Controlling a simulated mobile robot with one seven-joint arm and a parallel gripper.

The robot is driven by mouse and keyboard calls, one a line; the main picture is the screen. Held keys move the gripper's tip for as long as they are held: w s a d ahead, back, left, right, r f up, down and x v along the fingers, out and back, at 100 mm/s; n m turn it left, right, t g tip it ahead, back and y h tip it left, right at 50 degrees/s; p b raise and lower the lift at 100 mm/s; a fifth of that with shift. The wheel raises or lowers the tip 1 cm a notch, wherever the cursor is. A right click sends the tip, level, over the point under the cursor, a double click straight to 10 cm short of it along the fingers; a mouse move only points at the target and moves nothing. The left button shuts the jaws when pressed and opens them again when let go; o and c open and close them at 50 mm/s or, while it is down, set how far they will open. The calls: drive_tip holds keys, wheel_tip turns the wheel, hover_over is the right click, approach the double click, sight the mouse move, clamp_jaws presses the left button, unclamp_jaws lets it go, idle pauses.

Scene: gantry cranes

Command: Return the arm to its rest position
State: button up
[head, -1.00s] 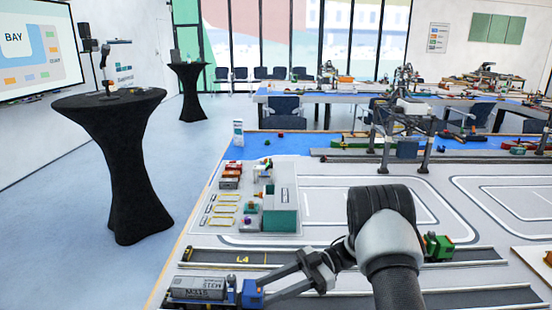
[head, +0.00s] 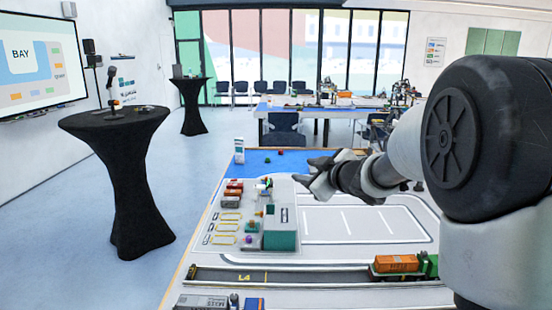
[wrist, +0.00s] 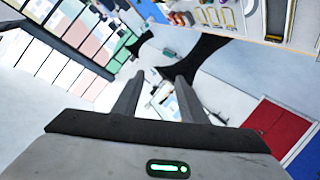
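My arm is raised over the model table (head: 362,222) and fills the right side of the head view. My gripper (head: 303,172) points left, above the table and away from the things on it. In the wrist view my gripper (wrist: 160,80) has its two fingers apart with nothing between them. Only background shows through the gap.
The grey and blue vehicle (head: 205,302) sits at the table's near left edge. A green and orange train (head: 405,265) stands on the L4 track. A teal-grey building (head: 280,230) is below my gripper. A black tall table (head: 115,125) stands at left, with clear floor around it.

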drive_tip(key=s+d+r+m+g+h+p, duration=0.1)
drive_tip(key=s+d+r+m+h, duration=0.35)
drive_tip(key=s, duration=0.25)
drive_tip(key=s+d+r+m+h+p, duration=0.25)
drive_tip(key=s+d+r, duration=0.2)
drive_tip(key=s, duration=0.25)
drive_tip(key=s+a+f+m+g, duration=0.1)
drive_tip(key=s+f+g, duration=0.1)
drive_tip(key=s, duration=0.6)
drive_tip(key=s+a+f+m+g+p, duration=0.1)
drive_tip(key=s+f+m+g, duration=0.1)
drive_tip(key=s, duration=0.7)
drive_tip(key=s+a+f+m+g+y+p, duration=0.1)
drive_tip(key=s+f+g, duration=0.1)
drive_tip(key=s, duration=0.7)
drive_tip(key=shift+a+f+m+g, duration=0.3)
drive_tip(key=shift+f+g, duration=0.1)
drive_tip(key=shift+f, duration=0.4)
